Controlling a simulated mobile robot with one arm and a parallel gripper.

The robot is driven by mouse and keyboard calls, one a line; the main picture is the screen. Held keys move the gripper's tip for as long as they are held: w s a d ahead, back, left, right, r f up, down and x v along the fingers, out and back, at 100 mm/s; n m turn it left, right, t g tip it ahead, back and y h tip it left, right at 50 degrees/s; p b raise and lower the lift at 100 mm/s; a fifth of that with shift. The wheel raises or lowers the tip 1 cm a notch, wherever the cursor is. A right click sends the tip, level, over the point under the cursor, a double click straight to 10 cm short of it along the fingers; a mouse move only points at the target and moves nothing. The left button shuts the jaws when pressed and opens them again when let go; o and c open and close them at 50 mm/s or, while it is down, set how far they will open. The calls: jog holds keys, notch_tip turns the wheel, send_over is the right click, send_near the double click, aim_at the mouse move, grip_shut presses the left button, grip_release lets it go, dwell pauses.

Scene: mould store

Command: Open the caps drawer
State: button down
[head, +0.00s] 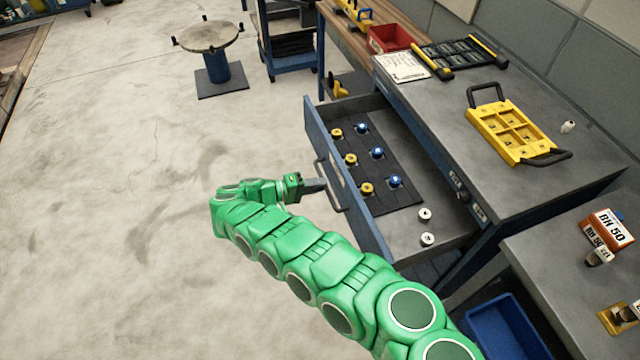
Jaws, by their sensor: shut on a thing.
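The drawer (353,224) of the grey-topped blue cabinet stands pulled well out to the left. Inside it, a dark insert (384,190) holds yellow caps (351,160) in one row and blue caps (377,153) in another. Two white pieces (427,239) lie on the bare drawer floor at its near end. My gripper (322,186) is at the drawer's outer face, shut on the bar handle (332,192). The fingertips are small in this view. The drawer's label is too small to read.
A yellow mould with black handles (510,130) sits on the cabinet top (440,110). A black rack (462,55) and red bin (392,38) are farther back. A blue bin (508,330) is at the near right. Open floor (130,180) lies left; a round stand (207,37) is beyond.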

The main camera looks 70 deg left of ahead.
jog(key=c, duration=1.1)
grip_release()
jog(key=shift+v, duration=3.9)
jog(key=shift+f, duration=0.15)
